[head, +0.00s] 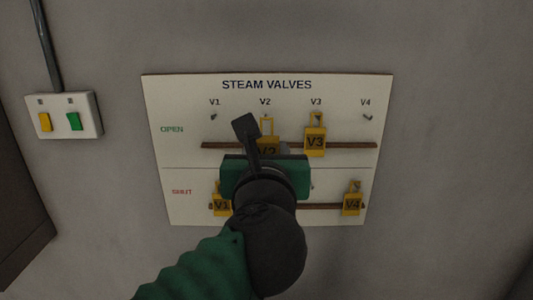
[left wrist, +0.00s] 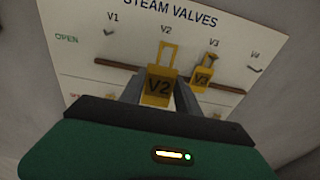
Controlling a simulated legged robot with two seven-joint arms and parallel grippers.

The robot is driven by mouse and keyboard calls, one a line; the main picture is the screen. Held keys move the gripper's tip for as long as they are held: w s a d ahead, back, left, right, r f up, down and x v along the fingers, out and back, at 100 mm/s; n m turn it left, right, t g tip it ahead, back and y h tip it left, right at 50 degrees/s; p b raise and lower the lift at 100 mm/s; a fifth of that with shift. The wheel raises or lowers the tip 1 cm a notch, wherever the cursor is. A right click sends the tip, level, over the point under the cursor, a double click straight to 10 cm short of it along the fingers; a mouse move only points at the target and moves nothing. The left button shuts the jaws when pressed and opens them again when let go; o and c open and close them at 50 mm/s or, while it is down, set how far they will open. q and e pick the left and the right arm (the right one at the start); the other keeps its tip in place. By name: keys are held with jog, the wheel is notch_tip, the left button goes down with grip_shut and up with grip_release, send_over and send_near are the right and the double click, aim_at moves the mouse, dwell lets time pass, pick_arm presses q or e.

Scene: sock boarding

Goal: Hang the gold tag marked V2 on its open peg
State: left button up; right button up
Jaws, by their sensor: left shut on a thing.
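The gold V2 tag (head: 267,128) is upright in front of the open row, below the V2 label. My left gripper (head: 267,153) is shut on its lower body, and its hand hides part of the tag in the head view. In the left wrist view the V2 tag (left wrist: 159,88) sits between the two fingers (left wrist: 160,96), with its open loop on top. The V2 open peg cannot be made out; whether the loop is around it or in front of it, I cannot tell. My right gripper is not in view.
The white STEAM VALVES board (head: 180,90) is on a grey wall. The V3 tag (head: 315,140) hangs in the open row; the V1 tag (head: 220,204) and V4 tag (head: 352,202) hang in the shut row. Brown rails (head: 225,146) cross the board. A switch box (head: 62,115) is at left.

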pick_arm(q)
jog(key=shift+w+a+f+p, duration=0.15)
jog(key=shift+w+p, duration=0.1)
jog(key=shift+w, duration=1.3)
jog(key=shift+w+d+f+p, duration=0.1)
jog(key=shift+w+p, duration=0.1)
jog(key=shift+w, duration=1.35)
jog(key=shift+w+f+b, duration=0.45)
jog(key=shift+w+f, duration=0.05)
jog(key=shift+w, duration=0.3)
jog(key=o, duration=1.4)
jog(key=shift+c, duration=0.2)
jog(key=shift+s, duration=0.15)
